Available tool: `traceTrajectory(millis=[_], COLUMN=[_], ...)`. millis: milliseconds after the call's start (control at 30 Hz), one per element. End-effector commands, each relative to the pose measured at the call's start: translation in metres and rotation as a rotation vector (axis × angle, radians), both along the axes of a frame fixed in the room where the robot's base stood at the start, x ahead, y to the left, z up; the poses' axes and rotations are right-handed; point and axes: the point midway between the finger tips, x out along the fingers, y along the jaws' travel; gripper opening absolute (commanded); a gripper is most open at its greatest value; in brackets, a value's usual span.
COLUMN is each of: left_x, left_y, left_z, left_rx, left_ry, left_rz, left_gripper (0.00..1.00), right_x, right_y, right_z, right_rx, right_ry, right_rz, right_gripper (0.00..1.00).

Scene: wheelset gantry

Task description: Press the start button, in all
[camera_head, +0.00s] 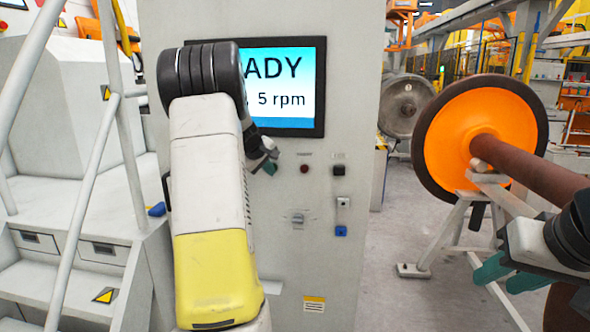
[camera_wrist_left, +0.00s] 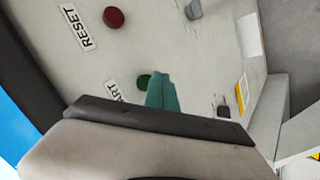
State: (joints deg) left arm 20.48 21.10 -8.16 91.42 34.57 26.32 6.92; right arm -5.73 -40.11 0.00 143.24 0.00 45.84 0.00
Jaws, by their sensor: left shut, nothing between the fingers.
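The green start button (camera_wrist_left: 143,81) shows in the left wrist view beside a label of which only "ART" is readable. My left gripper (camera_wrist_left: 162,92) is shut and empty, and its teal fingertips overlap the button's edge in that view. I cannot tell whether they touch it. In the head view the left gripper (camera_head: 263,166) is at the front of the grey control cabinet (camera_head: 345,95), below the screen, and the start button is hidden there. My right gripper (camera_head: 494,278) is at the lower right, its two teal fingers apart, away from the cabinet.
A red button (camera_wrist_left: 113,17) labelled RESET sits near the start button; it also shows in the head view (camera_head: 304,169). The screen (camera_head: 292,82), partly covered by my arm, reads "ADY" and "5 rpm". Stairs (camera_head: 70,240) stand left. An orange-faced wheelset (camera_head: 452,130) stands right.

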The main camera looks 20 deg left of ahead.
Motion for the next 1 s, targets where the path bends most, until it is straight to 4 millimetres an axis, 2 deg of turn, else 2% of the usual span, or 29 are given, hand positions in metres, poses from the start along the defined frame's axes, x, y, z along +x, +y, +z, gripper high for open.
traceTrajectory(millis=[1000], left_x=[0.010], left_y=[0.002], left_z=[0.000], left_rx=[0.000], left_ry=[0.000], left_rz=[0.000], left_gripper=[0.00], right_x=[0.000], right_y=[0.000], right_z=[0.000], right_rx=[0.000], right_ry=[0.000], right_rz=[0.000], right_gripper=[0.36])
